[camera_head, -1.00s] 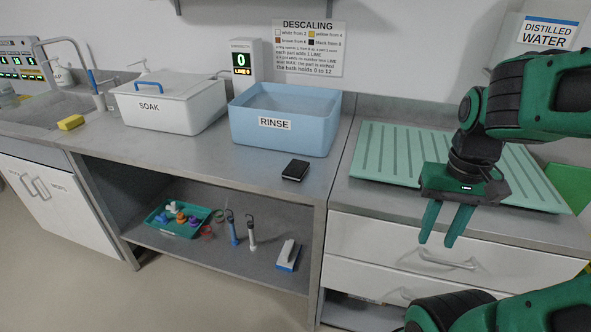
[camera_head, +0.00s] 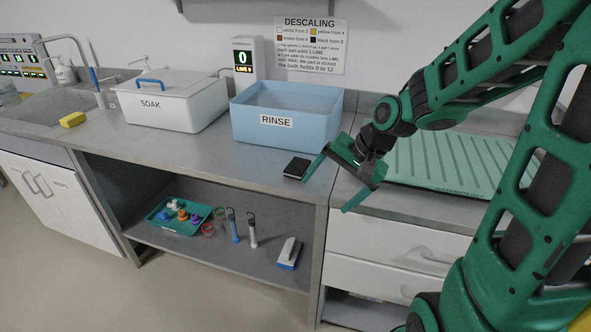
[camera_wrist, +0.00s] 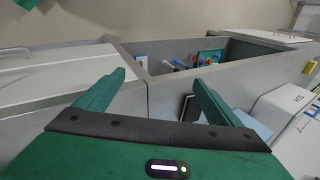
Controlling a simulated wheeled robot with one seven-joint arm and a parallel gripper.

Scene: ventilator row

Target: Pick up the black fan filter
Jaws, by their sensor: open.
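The black fan filter (camera_head: 296,167) is a small flat dark block lying on the grey counter, just in front of the blue RINSE tub (camera_head: 252,132). My gripper (camera_head: 325,194) is open and empty, just right of the filter near the counter's front edge. One finger appears close to the filter's right side in the head view; contact cannot be told. In the wrist view, my open gripper (camera_wrist: 158,79) shows both fingers, and a dark piece, probably the filter (camera_wrist: 186,107), is partly hidden by the right finger.
The white SOAK box (camera_head: 170,115) and yellow sponge (camera_head: 72,120) are farther left. A green ribbed drain mat (camera_head: 450,160) is on the right. The shelf below holds a teal tray (camera_head: 160,226), brushes and a blue-white block (camera_head: 289,253). Counter left of the filter is clear.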

